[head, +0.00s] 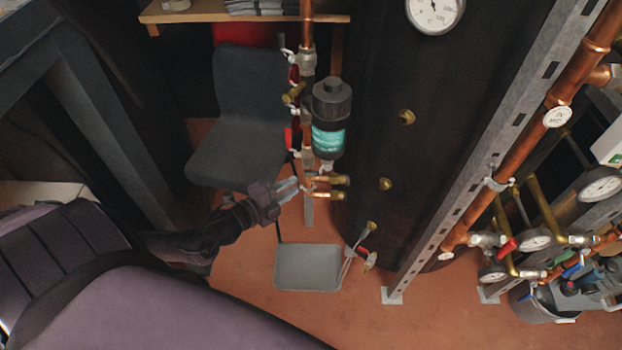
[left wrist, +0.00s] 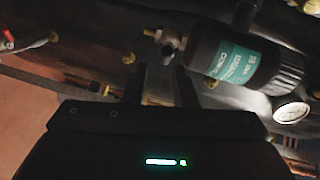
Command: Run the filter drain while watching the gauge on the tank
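The filter (head: 329,120) is a black canister with a teal label on a vertical copper pipe. Brass fittings (head: 330,181) sit below it. In the left wrist view the filter (left wrist: 240,66) lies across the upper right, with a brass-tipped drain fitting (left wrist: 168,42) at its end. The tank gauge (head: 435,12) is a white dial on the dark tank (head: 450,100); its reading is too small to tell. My left gripper (head: 293,187) is beside the fittings under the filter. In the wrist view its fingers (left wrist: 158,85) are apart, with the fitting just beyond them. My right gripper is out of view.
A grey tray (head: 308,268) is on the floor below the filter. A dark chair (head: 250,105) stands behind my left gripper. A slanted metal post (head: 480,165) and copper pipes with gauges (head: 535,239) fill the right side. Bare floor shows in front.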

